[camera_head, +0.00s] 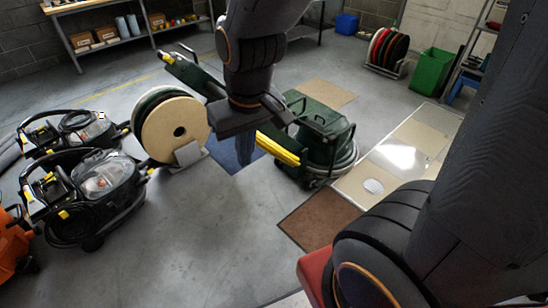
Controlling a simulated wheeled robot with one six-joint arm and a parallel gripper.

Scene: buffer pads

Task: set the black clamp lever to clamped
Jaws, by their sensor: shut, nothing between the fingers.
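I cannot pick out the black clamp lever for sure; part of the handle is hidden by my gripper and wrist. My gripper (245,172) points down in front of the handle, its fingers together and empty. I cannot tell whether it touches the machine.
A large tan pad disc (172,130) stands upright left of my gripper. Two black machines (88,195) stand at the left. A brown mat (318,218) and a pale floor panel (408,140) lie to the right. The front middle floor is clear.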

